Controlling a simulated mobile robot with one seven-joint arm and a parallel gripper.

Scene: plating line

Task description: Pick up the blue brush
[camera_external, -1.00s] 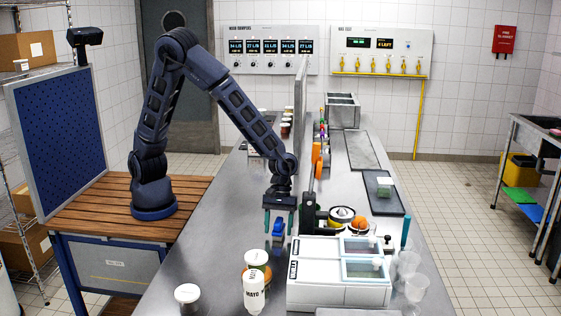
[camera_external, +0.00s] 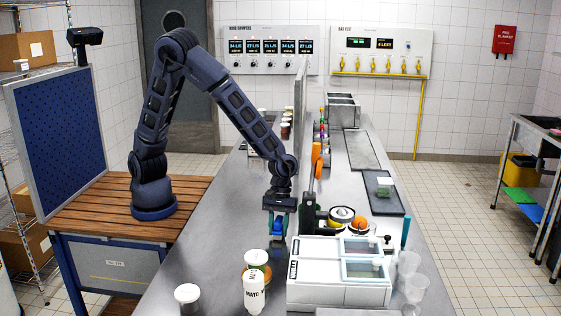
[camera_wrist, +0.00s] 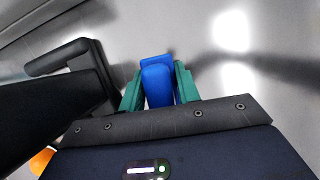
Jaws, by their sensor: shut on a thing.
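The blue brush (camera_external: 278,227) is between the fingers of my gripper (camera_external: 278,222) over the steel counter (camera_external: 218,243), in the middle of the external view. In the wrist view the blue brush (camera_wrist: 158,84) sits between the green fingers of my gripper (camera_wrist: 159,88), which touch it on both sides. My gripper is shut on it. I cannot tell whether the brush still touches the counter. Its lower part is partly hidden.
A white box with glass lids (camera_external: 325,292) and a mayo bottle (camera_external: 253,294) stand in front. A white-lidded jar (camera_external: 187,294) is front left. The counter's left side is clear.

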